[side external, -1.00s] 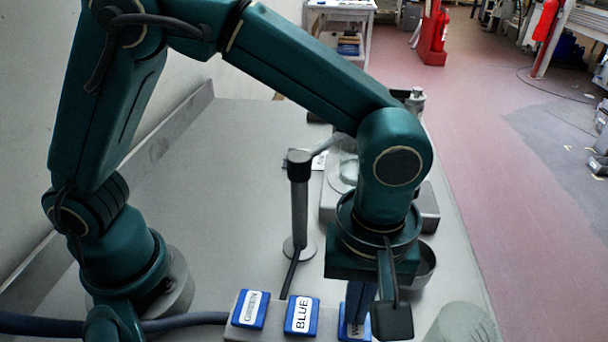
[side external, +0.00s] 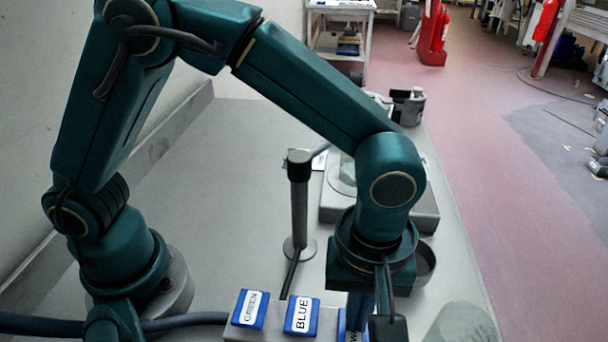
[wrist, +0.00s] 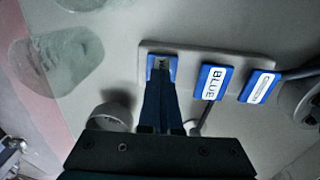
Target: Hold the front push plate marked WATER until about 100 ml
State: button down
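The WATER push plate is the blue plate on the end of the grey block, with only a "W" showing beside my gripper in the side view (side external: 341,326). In the wrist view the plate (wrist: 151,62) is mostly covered by my fingers. My gripper (wrist: 161,72) has its fingers together, with nothing seen between them, and the tips lie over this plate. Contact or pressing cannot be made out. A clear vessel (side external: 348,168) stands on a grey platform near the spout of the upright post (side external: 299,205), partly hidden by my arm. Its level is not readable.
The BLUE plate (side external: 302,315) and GREEN plate (side external: 250,309) sit close beside on the same block. A translucent greenish object (side external: 462,326) stands at the right edge of the bench. A round grey cup (side external: 427,262) is just behind my gripper. The bench left of the post is clear.

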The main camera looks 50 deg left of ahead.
jog(key=shift+s+a+f, duration=0.1)
jog(key=shift+a+f, duration=0.1)
jog(key=shift+f, duration=0.05)
dwell(0.7)
notch_tip(320, 180, up, 14)
jog(key=shift+d+r, duration=0.2)
jog(key=shift+r, duration=0.05)
dwell(1.7)
jog(key=a+r+n+t, duration=0.15)
jog(key=a+r, duration=0.35)
jog(key=a, duration=0.7)
jog(key=s+a+f+m+t, duration=0.4)
jog(key=a+f+m, duration=0.3)
jog(key=m, duration=0.3)
jog(key=shift+s+a+f, duration=0.2)
jog(key=shift+s+f, duration=0.1)
jog(key=shift+f, duration=0.2)
